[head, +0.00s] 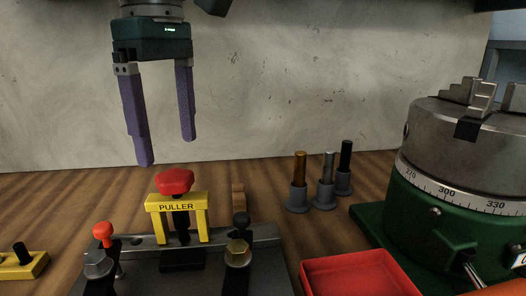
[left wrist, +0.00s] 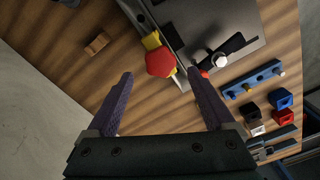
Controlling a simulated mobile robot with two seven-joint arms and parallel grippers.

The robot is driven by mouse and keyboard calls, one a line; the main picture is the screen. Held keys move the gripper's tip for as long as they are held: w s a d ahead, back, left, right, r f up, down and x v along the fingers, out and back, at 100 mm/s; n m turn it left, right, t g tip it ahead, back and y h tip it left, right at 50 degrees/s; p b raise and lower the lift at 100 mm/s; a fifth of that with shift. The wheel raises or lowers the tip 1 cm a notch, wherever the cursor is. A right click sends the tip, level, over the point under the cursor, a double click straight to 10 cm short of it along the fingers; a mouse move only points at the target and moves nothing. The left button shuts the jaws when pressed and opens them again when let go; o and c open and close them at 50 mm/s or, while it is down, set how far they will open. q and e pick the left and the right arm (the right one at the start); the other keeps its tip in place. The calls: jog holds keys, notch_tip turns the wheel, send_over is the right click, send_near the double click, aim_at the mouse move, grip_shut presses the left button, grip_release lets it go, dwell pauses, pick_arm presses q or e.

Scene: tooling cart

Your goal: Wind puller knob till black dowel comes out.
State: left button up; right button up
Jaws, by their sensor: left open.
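The red puller knob (head: 174,181) sits on top of the yellow bridge marked PULLER (head: 178,203), which stands on a dark fixture plate (head: 150,284). A dark shaft (head: 182,235) shows between the bridge's legs; I cannot tell how far any dowel is raised there. My left gripper (head: 167,150) points down above the knob, its purple fingers open and empty. In the left wrist view the knob (left wrist: 160,62) lies between and just beyond the fingertips (left wrist: 161,75), apart from them, with part of the yellow bridge (left wrist: 151,41) behind it. My right gripper is not seen.
A red tray (head: 355,277) and green rotary table (head: 440,225) lie right; a yellow block (head: 24,267) lies left.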

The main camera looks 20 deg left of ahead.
aim_at(174, 174)
pick_arm(q)
notch_tip(174, 174, up, 6)
jog(key=shift+f, duration=0.25)
